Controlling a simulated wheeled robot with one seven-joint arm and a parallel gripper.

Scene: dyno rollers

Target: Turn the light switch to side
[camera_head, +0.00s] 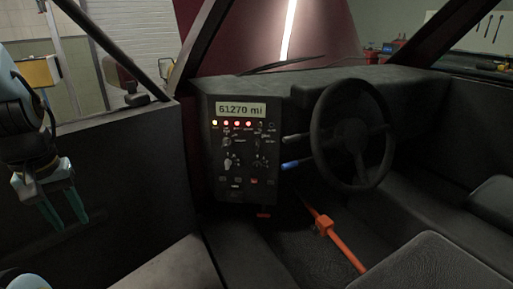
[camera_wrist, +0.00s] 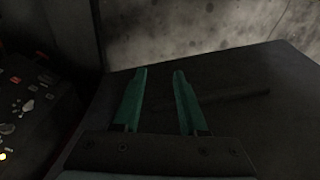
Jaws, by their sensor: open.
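The control panel (camera_head: 237,179) is a dark dashboard box with a lit "61270 mi" display, a row of small red and yellow lights, and several knobs and switches. The labels are too small to read, so I cannot tell which control is the light switch. The panel also shows at the left edge of the wrist view (camera_wrist: 27,108). My gripper (camera_head: 66,222) hangs at the left of the head view, well apart from the panel. In the wrist view its two green fingers (camera_wrist: 160,75) are spread with nothing between them.
A steering wheel (camera_head: 353,134) stands right of the panel, with a blue-tipped stalk (camera_head: 291,164) beside it. An orange lever (camera_head: 335,238) rises from the floor. The dark door panel (camera_head: 120,185) lies between my gripper and the control panel. Seats are at lower right.

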